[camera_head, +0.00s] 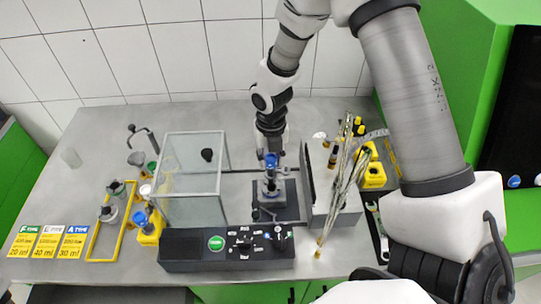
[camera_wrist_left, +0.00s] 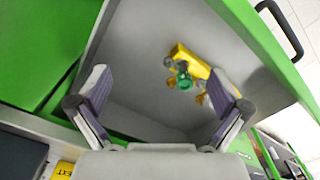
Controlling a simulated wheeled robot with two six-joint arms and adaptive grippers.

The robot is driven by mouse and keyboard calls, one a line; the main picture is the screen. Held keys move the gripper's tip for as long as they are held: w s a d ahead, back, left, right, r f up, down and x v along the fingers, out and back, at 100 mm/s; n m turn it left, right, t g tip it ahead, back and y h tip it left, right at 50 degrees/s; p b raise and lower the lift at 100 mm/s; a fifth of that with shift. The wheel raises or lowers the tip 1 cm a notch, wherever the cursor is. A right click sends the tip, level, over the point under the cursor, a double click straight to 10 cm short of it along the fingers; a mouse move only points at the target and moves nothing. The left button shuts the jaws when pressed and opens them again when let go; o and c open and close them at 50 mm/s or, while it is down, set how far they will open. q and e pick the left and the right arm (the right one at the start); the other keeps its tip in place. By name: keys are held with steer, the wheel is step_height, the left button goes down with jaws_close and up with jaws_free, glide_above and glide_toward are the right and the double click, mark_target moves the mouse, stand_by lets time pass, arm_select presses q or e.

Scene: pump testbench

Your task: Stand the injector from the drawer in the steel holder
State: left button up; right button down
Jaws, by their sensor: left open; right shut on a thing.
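My right gripper (camera_head: 271,150) points down over the middle of the bench. It is shut on a slim blue-topped piece (camera_head: 271,162), which looks like an injector and is upright. Below it is a small dark grey metal block (camera_head: 289,196), perhaps the steel holder; I cannot tell whether the piece is seated in it. In the left wrist view, my left gripper (camera_wrist_left: 160,75) is open and empty over a grey-lined drawer (camera_wrist_left: 135,60) with green edges. A yellow stand (camera_wrist_left: 198,66) and a green-ringed piece (camera_wrist_left: 184,80) lie in the drawer, beyond the right finger.
A glass box (camera_head: 194,180) stands left of the block. A black control panel (camera_head: 185,250) with a green button is in front. A grey box (camera_head: 340,212) with long thin rods is on the right. Yellow stands and label cards (camera_head: 47,241) are at the left.

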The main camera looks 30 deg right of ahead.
mark_target(271, 171)
steer(key=shift+s, duration=0.1)
steer(key=shift+f, duration=0.1)
stand_by(0.3)
steer(key=shift+f+b, duration=0.7)
steer(key=shift+f, duration=0.55)
steer(key=shift+f, duration=0.85)
steer(key=shift+f+b, duration=0.3)
steer(key=shift+f, duration=0.1)
stand_by(0.3)
steer(key=c, duration=0.7)
jaws_free()
steer(key=shift+c, duration=0.2)
